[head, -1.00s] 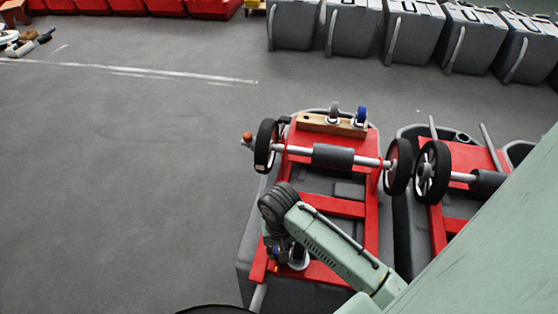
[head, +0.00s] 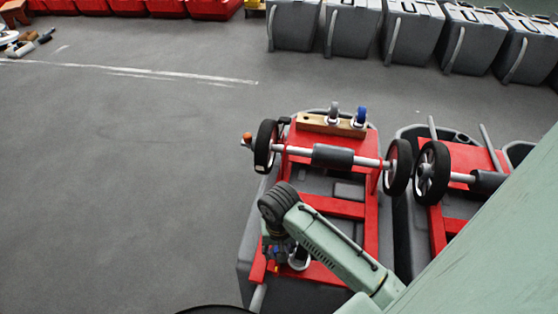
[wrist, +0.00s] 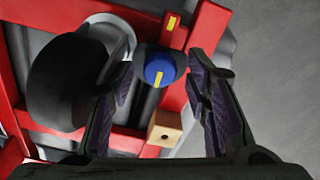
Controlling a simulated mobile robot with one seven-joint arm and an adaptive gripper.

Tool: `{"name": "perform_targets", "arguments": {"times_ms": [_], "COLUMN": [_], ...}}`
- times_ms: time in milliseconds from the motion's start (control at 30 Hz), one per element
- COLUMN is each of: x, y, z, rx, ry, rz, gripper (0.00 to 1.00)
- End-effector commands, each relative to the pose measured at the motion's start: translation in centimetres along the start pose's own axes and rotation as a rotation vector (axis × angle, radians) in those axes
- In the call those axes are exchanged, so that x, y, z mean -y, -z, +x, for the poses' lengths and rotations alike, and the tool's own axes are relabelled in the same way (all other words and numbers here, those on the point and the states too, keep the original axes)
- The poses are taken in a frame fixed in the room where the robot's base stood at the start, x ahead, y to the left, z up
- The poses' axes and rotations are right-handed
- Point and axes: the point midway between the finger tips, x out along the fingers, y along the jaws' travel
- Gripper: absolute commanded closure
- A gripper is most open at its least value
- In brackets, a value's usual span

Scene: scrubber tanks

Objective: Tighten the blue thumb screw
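The blue thumb screw (wrist: 160,70) shows in the wrist view, a round blue knob with a yellow stripe across its face. The stripe is close to upright in the picture, slightly tilted. A yellow mark (wrist: 172,23) sits on the red frame just above it. My gripper (wrist: 160,82) is open, with one dark finger on each side of the knob. Gaps show between the knob and both fingers.
A dark caster wheel (wrist: 62,85) stands left of the fingers, and a small wooden block (wrist: 164,128) lies between them. The upturned tank carries a wheel axle (head: 333,155) and a wooden bar (head: 325,125). A second tank (head: 447,225) stands right.

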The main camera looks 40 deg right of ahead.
Motion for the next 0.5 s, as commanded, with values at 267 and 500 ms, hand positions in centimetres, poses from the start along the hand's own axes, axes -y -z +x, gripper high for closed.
{"name": "perform_targets", "arguments": {"times_ms": [267, 500], "x": [-0.05, -0.07], "y": [-0.04, -0.04], "z": [0.10, 0.14], "rx": [0.002, 0.003], "ry": [-0.001, -0.002], "rz": [0.001, -0.009], "gripper": [0.54, 0.54]}}
